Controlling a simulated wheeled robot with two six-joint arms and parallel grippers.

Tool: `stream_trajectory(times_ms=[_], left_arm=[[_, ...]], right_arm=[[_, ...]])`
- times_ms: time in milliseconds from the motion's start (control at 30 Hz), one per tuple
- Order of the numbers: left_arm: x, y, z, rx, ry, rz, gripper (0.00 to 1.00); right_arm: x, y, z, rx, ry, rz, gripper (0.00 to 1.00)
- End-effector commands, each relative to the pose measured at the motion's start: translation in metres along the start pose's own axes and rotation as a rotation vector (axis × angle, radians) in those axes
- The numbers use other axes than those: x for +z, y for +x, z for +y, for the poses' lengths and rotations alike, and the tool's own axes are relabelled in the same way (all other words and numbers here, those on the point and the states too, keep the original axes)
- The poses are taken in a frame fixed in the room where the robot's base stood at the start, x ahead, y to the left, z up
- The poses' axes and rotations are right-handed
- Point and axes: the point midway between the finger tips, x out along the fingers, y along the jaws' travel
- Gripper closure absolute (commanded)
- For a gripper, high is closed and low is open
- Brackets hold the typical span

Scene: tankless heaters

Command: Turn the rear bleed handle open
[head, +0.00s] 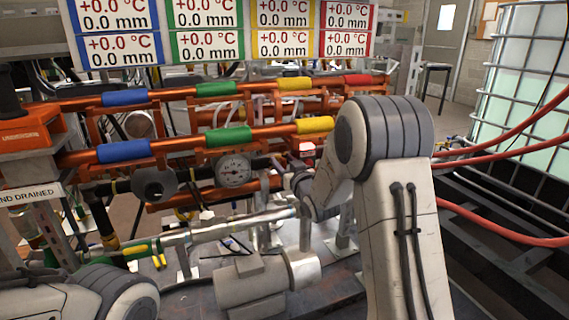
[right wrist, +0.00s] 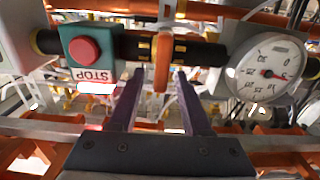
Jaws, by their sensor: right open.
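An orange handle (right wrist: 162,62) stands on a black pipe (right wrist: 205,50) in the right wrist view, between a red stop button and a round gauge. I take it to be the bleed handle; I cannot tell if it is the rear one. My right gripper (right wrist: 160,76) is open, its two dark fingers pointing at the handle, one tip on each side. I cannot tell whether they touch it. In the head view my right gripper (head: 283,170) is small and partly hidden by clutter and my own wrist. My left gripper is out of view.
The red stop button (right wrist: 84,50) and the gauge (right wrist: 270,68) flank the handle closely. The gauge (head: 233,170) also shows in the head view. Orange pipes with coloured sleeves (head: 124,151) run above. A grey motor (head: 250,285) sits below. Red hoses (head: 500,225) hang at right.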

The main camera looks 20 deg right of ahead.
Motion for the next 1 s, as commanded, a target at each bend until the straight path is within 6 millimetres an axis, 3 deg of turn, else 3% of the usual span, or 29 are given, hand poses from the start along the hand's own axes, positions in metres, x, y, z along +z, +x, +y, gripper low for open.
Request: stream_trajectory(times_ms=[233,367,733,1000], left_arm=[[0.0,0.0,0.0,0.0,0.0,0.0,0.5],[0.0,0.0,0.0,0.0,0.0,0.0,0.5],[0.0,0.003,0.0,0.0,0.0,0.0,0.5],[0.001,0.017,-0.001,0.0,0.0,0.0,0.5]], right_arm=[[0.0,0.001,0.0,0.0,0.0,0.0,0.51],[0.0,0.001,0.0,0.0,0.0,0.0,1.0],[0.001,0.0,0.001,0.002,-0.025,0.001,1.0],[0.003,0.001,-0.004,0.001,-0.168,0.002,1.0]])
